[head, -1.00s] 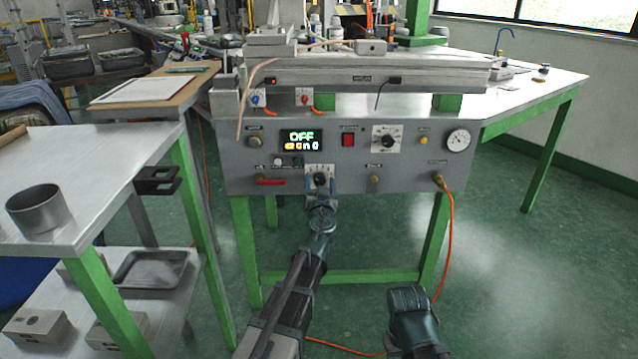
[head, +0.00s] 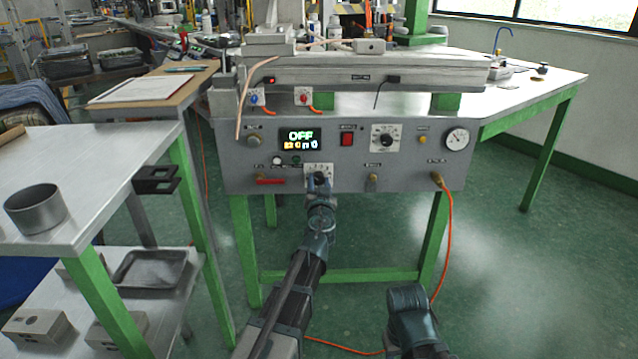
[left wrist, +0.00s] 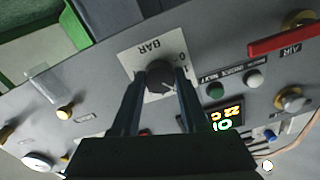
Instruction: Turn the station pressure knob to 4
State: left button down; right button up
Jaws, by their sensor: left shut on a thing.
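The station pressure knob is a dark round knob on a white dial plate marked BAR (left wrist: 133,62), low on the front of the grey station panel (head: 345,178). In the left wrist view the knob (left wrist: 160,74) sits between the two fingers of my left gripper (left wrist: 158,88), which is shut on it. In the head view my left gripper (head: 319,190) reaches up to the dial from below and hides much of the knob. The knob's pointer setting is too small to read surely.
A red AIR lever (left wrist: 283,41) and small buttons lie beside the dial. A second dial (head: 386,138), a red switch (head: 347,139) and a gauge (head: 456,139) sit on the panel. A cart with a metal cup (head: 37,209) stands at left.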

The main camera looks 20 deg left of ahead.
pick_arm(q)
jog(key=m, duration=1)
jog(key=shift+m, duration=0.4)
dwell(0.4)
jog(key=shift+c, duration=2.1)
grip_release()
jog(key=shift+s, duration=0.1)
